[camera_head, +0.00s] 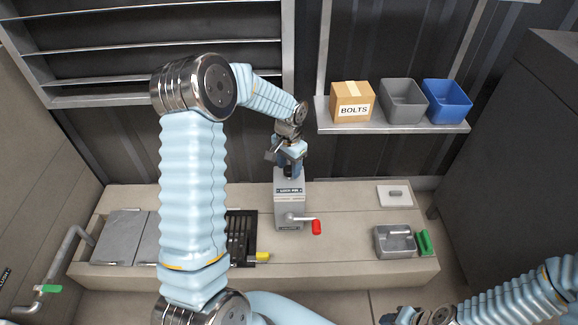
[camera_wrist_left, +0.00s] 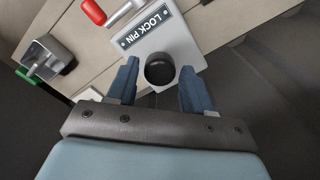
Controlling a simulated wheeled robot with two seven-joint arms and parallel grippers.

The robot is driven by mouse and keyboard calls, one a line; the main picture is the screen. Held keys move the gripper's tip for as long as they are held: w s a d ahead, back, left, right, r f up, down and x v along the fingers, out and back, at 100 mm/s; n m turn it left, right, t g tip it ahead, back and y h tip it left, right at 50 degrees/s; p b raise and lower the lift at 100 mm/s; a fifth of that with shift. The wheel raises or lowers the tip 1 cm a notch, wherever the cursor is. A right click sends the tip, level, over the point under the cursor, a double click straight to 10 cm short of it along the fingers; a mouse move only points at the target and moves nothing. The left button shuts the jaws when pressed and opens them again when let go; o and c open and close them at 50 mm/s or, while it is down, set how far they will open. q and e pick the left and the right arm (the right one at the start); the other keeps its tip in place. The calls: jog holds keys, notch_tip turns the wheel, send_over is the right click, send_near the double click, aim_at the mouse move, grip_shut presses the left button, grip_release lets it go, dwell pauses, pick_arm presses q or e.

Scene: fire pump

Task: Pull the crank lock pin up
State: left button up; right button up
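The crank housing (camera_head: 290,205) is a grey box on the long bench, with a "LOCK PIN" label that reads clearly in the left wrist view (camera_wrist_left: 147,28). A crank with a red handle (camera_head: 316,227) sticks out to the right from its front. The lock pin (camera_wrist_left: 160,69) shows as a round black knob on top of the housing. My left gripper (camera_wrist_left: 157,88) is open, with one blue finger on each side of the knob and gaps between them. In the head view, my left gripper (camera_head: 290,155) is directly above the housing and hides most of the pin. My right gripper is not clearly visible.
A shelf (camera_head: 395,128) behind carries a bolts box (camera_head: 352,101), a grey bin (camera_head: 403,100) and a blue bin (camera_head: 447,100). A metal box (camera_head: 394,241) with a green handle (camera_head: 425,243) sits on the bench (camera_head: 350,255) at right. A yellow handle (camera_head: 262,255) is left of the crank.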

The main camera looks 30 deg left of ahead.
aim_at(289, 169)
pick_arm(q)
jog(key=shift+o, duration=0.7)
notch_tip(289, 169, up, 14)
jog(key=shift+f+p, duration=0.15)
jog(key=shift+p, duration=0.3)
